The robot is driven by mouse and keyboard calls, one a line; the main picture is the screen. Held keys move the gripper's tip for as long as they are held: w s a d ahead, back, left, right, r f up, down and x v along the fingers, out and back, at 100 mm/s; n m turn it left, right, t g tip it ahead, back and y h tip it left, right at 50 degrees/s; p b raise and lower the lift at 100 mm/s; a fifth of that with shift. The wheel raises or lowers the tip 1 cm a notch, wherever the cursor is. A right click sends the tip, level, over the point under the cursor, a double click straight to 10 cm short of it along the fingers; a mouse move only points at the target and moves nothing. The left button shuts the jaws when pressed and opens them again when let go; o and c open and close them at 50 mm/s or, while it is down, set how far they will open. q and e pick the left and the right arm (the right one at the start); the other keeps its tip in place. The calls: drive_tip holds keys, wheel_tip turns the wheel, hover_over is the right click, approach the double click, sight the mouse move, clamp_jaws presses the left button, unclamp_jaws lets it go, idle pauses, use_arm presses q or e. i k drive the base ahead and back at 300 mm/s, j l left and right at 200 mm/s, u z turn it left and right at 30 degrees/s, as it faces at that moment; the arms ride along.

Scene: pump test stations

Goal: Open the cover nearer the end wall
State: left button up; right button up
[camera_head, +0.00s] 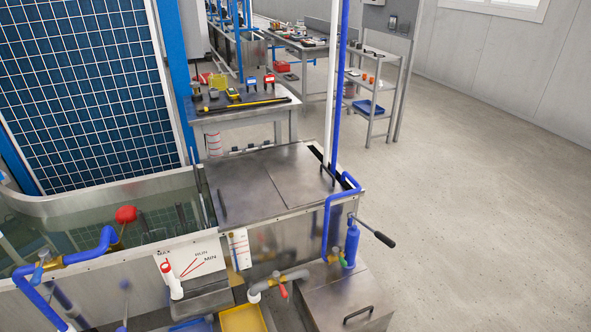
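Two flat steel covers lie side by side on top of the tank in the middle of the view. The left cover (245,185) has a dark bar handle (222,206) near its left edge. I cannot tell for certain which wall is the end wall. Neither of my grippers is in view.
Left of the covers is an open glass-sided tank (90,215) with a red float (126,214). A blue pipe (328,225) and a black-handled pump lever (376,233) stand at the right. A lower lidded box (345,295) is in front. Open floor (480,210) lies right.

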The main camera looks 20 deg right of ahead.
sight(300, 179)
drive_tip(key=i+j+u, duration=0.1)
drive_tip(key=i, duration=0.35)
drive_tip(key=i+j+u, duration=0.1)
drive_tip(key=i, duration=0.35)
